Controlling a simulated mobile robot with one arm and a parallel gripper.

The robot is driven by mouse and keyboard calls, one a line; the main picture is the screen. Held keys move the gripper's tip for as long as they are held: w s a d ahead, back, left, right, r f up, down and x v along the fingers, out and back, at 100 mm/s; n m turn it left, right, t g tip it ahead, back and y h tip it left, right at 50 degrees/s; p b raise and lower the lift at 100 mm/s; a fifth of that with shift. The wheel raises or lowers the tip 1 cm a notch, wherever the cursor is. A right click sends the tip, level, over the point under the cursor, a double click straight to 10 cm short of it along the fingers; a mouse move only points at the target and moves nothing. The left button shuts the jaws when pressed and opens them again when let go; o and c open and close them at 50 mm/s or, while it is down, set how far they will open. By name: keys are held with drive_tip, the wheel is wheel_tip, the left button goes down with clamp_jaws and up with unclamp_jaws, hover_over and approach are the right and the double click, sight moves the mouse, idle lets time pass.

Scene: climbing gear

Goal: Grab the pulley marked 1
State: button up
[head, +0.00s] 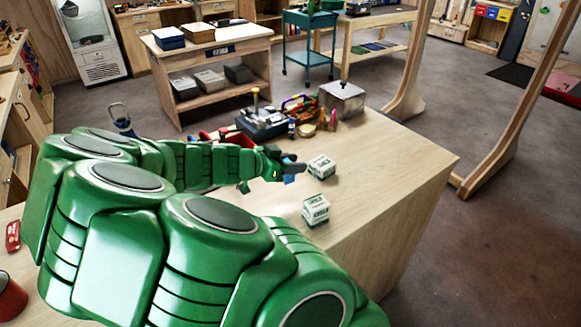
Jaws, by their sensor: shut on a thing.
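My gripper (291,168) is at the end of my green arm, above the wooden table. Its dark fingers are shut on a small blue thing (289,179), mostly hidden by the fingers and seen small. I cannot tell whether it is a pulley, and no number 1 can be read on it. No other pulley can be made out for certain in the head view.
Two white and green boxes (321,167) (316,210) stand right of my gripper on the table (400,160). Behind are a dark tray of gear (262,125), small bottles and a metal box (341,100). The table's right part is clear.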

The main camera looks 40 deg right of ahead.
drive_tip(key=s+a+r, duration=0.4)
drive_tip(key=s+r, duration=0.1)
drive_tip(key=s, duration=0.4)
drive_tip(key=shift+s+a+r, duration=0.15)
drive_tip(key=shift+a+r, duration=0.2)
drive_tip(key=shift+r, duration=0.05)
